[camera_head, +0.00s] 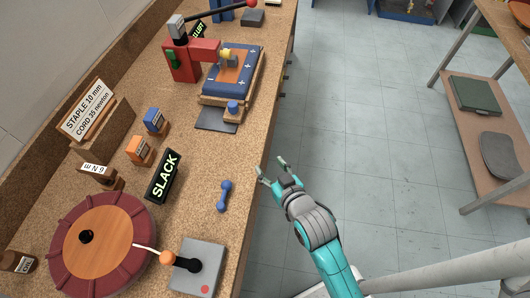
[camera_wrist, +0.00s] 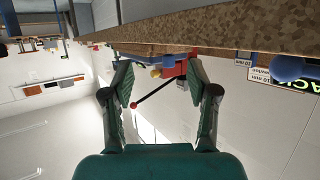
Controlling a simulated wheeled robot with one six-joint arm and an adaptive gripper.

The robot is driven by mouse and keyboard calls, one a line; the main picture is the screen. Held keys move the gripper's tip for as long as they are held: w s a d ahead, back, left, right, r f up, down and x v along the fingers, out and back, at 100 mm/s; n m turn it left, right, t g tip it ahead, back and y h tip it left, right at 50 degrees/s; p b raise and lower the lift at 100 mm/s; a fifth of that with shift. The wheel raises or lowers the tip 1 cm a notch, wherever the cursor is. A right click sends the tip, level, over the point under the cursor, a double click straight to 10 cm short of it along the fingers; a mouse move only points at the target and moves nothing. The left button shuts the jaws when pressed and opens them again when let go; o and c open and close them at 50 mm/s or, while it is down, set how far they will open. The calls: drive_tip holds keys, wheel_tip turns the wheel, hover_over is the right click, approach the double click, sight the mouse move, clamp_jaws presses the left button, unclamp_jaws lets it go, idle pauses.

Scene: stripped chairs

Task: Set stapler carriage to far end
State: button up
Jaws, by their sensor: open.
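The red stapler (camera_head: 182,62) stands on the bench's wall side in the head view, with a black lever ending in a red ball and a yellow knob at its head. Beside it lies a blue pad with an orange middle (camera_head: 215,86) on a wooden board, perhaps the carriage. A blue knob (camera_head: 233,107) sits at its near end. My gripper (camera_head: 270,168) is open and empty beside the bench's right edge, nearer than the stapler and apart from it. In the wrist view, upside down, the red stapler (camera_wrist: 177,70) shows beyond the open fingers (camera_wrist: 160,86).
The cork-coloured bench (camera_head: 210,160) carries a SLACK sign (camera_head: 164,176), a blue dumbbell-shaped piece (camera_head: 224,195), a red-rimmed round dial (camera_head: 62,240) and a grey lever box (camera_head: 208,272). Open floor (camera_head: 360,100) lies right of the bench. A shelf unit (camera_head: 480,130) stands at far right.

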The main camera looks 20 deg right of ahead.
approach(233, 105)
drive_tip(key=x, duration=1.1)
clamp_jaws()
